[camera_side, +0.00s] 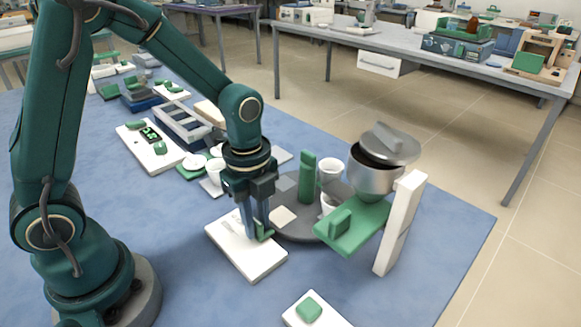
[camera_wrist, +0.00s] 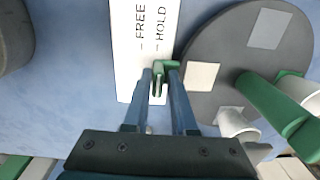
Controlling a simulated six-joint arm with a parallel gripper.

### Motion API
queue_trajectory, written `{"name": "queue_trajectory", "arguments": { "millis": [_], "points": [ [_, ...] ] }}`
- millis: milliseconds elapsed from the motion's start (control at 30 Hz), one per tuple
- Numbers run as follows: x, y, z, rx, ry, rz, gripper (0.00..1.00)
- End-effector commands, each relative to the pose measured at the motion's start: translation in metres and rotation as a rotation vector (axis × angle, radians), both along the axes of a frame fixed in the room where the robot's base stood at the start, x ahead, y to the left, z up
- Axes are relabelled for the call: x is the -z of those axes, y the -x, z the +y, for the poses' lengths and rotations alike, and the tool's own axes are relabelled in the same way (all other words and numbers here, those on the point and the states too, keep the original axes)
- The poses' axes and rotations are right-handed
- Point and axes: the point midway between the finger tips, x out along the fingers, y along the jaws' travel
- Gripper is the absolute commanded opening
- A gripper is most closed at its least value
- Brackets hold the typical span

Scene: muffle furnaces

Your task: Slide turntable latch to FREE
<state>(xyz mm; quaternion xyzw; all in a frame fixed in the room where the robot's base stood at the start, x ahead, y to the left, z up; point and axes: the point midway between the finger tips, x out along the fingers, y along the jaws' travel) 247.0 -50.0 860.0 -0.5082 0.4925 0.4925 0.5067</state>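The white latch plate (camera_side: 246,246) lies on the blue bench top. In the wrist view the plate (camera_wrist: 128,62) carries the words FREE and HOLD, each with a short mark. The small green latch (camera_wrist: 160,68) is in line with the HOLD mark, on the plate's side nearer the turntable. My gripper (camera_wrist: 161,76) has its two fingers down at the latch, one on each side. Whether they press on it is not clear. In the side view my gripper (camera_side: 259,230) points down over the plate, partly hiding the latch (camera_side: 266,236). The grey round turntable (camera_side: 290,232) stands beside the plate.
A green upright post (camera_side: 307,177), white cups (camera_side: 330,170) and a metal pot with a tilted lid (camera_side: 373,178) stand on or by the turntable. A white upright board (camera_side: 400,225) is at right. A white plate with a green block (camera_side: 309,309) lies in front.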

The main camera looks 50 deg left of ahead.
Motion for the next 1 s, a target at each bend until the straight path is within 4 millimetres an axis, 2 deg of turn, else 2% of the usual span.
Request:
{"name": "queue_trajectory", "arguments": {
  "millis": [33,400,1000],
  "points": [
    [0.011,0.010,0.000,0.004,-0.002,0.034,0.00],
    [0.010,0.032,-0.001,0.005,-0.002,0.042,0.00],
    [0.010,0.041,-0.001,0.008,-0.002,0.047,0.00]
  ]
}}
